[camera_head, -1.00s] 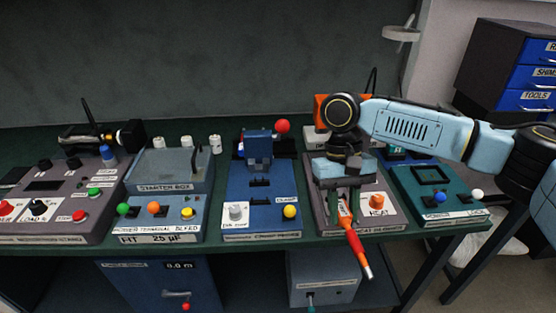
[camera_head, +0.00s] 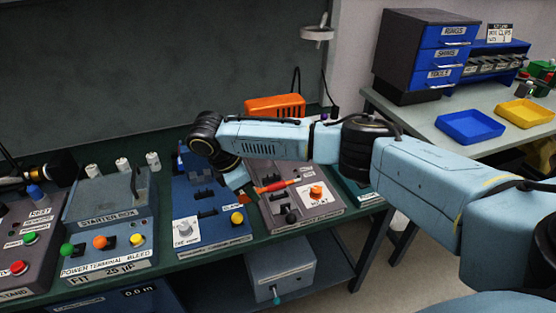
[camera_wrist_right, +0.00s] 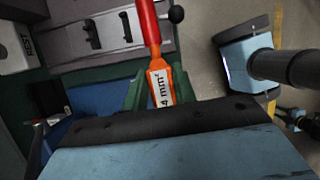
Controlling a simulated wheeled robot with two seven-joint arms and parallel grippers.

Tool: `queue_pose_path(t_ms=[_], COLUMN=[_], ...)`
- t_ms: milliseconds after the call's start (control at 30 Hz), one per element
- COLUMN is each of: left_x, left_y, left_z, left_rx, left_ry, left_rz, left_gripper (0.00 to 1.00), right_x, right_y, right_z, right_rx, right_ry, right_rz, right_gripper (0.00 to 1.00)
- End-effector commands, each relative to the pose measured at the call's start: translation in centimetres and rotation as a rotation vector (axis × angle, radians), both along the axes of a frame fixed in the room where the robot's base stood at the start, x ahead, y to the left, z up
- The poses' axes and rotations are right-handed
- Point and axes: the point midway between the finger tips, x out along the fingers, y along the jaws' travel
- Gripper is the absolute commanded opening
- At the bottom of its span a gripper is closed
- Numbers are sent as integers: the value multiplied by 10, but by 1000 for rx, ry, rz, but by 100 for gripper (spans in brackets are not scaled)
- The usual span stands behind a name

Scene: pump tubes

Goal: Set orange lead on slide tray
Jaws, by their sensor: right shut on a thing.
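The orange lead (camera_head: 277,185) is a slim orange-red rod, lying roughly level above the heat station in the head view. In the right wrist view the lead (camera_wrist_right: 150,32) has a white "4 mm²" label and runs up out of the jaws. My right gripper (camera_wrist_right: 160,92) is shut on its labelled end. In the head view that gripper is mostly hidden by its own wrist. My left gripper is not in view. I cannot tell which thing is the slide tray.
The heat station (camera_head: 322,207) has an orange knob. A blue clamp station (camera_head: 215,232) and a starter box (camera_head: 108,197) stand to its left. On the side bench are a blue tray (camera_head: 470,127), a yellow tray (camera_head: 525,113) and a drawer cabinet (camera_head: 400,55).

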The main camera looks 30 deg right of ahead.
Motion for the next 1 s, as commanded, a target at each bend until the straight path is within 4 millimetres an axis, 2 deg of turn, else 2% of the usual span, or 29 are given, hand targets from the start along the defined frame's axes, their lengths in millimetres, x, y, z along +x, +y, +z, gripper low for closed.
queue_pose_path(t_ms=[367, 700, 833, 1000], left_x=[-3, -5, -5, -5], left_y=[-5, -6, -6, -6], left_z=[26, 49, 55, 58], left_rx=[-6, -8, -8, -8], left_ry=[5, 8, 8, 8], left_rz=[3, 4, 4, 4], left_gripper=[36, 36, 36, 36], right_x=[27, 43, 46, 47], right_y=[-38, -85, -99, -110], right_z=[-5, -11, -13, -15], right_rx=[1, 1, 2, 0], right_ry=[2, 1, 1, 2], right_rz=[631, 1209, 1369, 1488], right_gripper=[4, 4, 4, 4])
